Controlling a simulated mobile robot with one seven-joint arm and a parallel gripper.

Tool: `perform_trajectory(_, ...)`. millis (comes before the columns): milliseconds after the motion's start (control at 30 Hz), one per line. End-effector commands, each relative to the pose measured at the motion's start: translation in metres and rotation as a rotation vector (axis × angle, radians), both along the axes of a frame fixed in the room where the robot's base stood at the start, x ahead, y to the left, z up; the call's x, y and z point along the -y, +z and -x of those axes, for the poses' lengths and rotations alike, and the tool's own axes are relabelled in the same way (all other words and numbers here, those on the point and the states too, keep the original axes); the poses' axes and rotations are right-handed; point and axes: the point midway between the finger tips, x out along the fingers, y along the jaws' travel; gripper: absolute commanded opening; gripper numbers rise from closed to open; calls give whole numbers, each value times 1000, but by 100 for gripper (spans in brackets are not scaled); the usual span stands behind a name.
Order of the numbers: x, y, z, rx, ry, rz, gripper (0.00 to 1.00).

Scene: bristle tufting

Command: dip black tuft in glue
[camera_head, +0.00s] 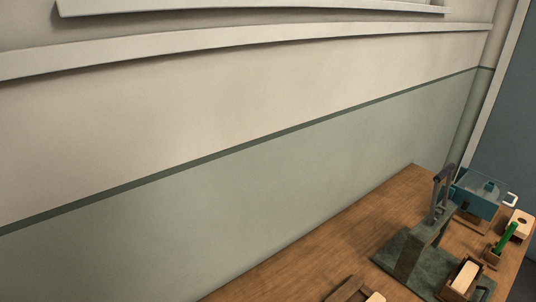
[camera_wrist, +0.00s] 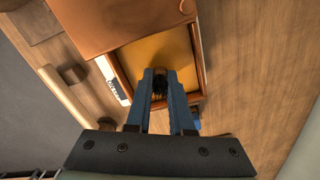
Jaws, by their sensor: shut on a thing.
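In the wrist view my gripper (camera_wrist: 160,84) has two blue fingers closed on a small black tuft (camera_wrist: 160,88) between their tips. The tuft and fingertips are over an open orange-brown box (camera_wrist: 195,50) with a yellow-amber inside (camera_wrist: 158,55), which looks like the glue. I cannot tell whether the tuft touches the amber surface. In the head view my gripper, the tuft and the amber surface cannot be made out clearly.
In the head view the wooden bench (camera_head: 330,245) carries a dark lever press (camera_head: 415,250), a blue clear-lidded box (camera_head: 478,195), a green-handled tool (camera_head: 507,238) and small wooden blocks.

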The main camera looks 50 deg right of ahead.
Motion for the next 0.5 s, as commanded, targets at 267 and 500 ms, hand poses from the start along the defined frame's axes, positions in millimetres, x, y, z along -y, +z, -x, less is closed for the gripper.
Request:
perform_trajectory(267,0,13,0,0,0,0,0)
perform_trajectory(500,0,30,0,0,0,0,0)
